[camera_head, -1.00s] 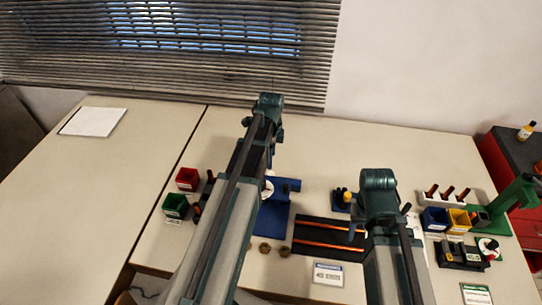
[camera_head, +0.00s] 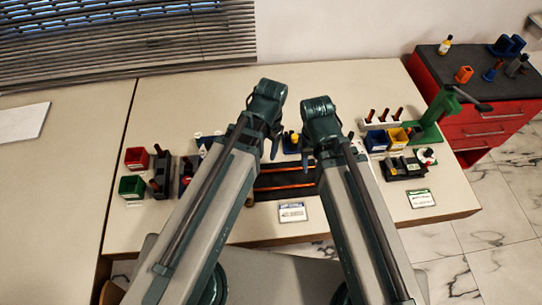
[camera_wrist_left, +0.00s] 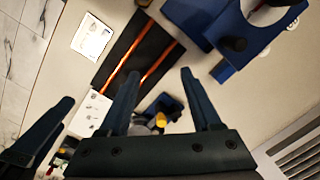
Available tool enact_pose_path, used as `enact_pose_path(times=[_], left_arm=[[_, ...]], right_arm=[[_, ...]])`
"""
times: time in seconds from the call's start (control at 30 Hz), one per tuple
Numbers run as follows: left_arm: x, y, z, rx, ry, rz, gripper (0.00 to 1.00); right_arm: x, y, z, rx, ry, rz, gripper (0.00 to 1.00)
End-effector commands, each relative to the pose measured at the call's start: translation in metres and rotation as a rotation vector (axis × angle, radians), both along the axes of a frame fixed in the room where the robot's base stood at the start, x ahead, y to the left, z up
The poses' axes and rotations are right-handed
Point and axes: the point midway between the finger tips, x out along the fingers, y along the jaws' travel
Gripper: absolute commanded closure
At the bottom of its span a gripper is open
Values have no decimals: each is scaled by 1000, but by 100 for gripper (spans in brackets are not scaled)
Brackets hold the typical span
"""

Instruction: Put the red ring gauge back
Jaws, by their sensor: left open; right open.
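I cannot clearly make out the red ring gauge in either view. A small round white piece with a reddish mark (camera_head: 427,155) stands on a green base at the right; I cannot tell whether it is the gauge. My left gripper (camera_head: 274,148) hangs over the middle of the table. In the left wrist view its open fingers (camera_wrist_left: 162,100) have nothing between them, above a blue block with a yellow knob (camera_wrist_left: 162,118). My right gripper (camera_head: 306,162) is close to its right, largely hidden by its arm. A blue fixture with a white disc (camera_wrist_left: 262,20) shows in the left wrist view.
A black mat with orange strips (camera_wrist_left: 132,52) lies beside a white card (camera_wrist_left: 92,38). A red bin (camera_head: 136,159) and green bin (camera_head: 131,187) stand left. Blue bin (camera_head: 376,141), yellow bin (camera_head: 398,138) and green press (camera_head: 440,105) stand right. A red cabinet (camera_head: 490,130) stands beyond.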

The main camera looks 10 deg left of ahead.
Motion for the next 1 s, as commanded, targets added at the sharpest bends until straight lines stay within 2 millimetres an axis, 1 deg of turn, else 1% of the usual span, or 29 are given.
enact_pose_path(times=[0.03, 0.1, 0.23, 0.37, 1.0], left_arm=[[-16, -10, 0, 8, -6, 46, 35], [-27, -19, 0, 19, -13, 112, 35], [-38, -28, 1, 29, -21, 182, 35], [-39, -30, 0, 31, -24, 203, 35], [-38, -29, 0, 30, -23, 201, 35]], right_arm=[[0, 0, 0, 0, 0, 0, 48], [0, 0, 0, 0, 0, 0, 48], [0, 0, 0, 0, 0, 0, 48], [0, 0, 0, 0, 0, 0, 48], [0, 0, 0, 0, 0, 0, 48]])
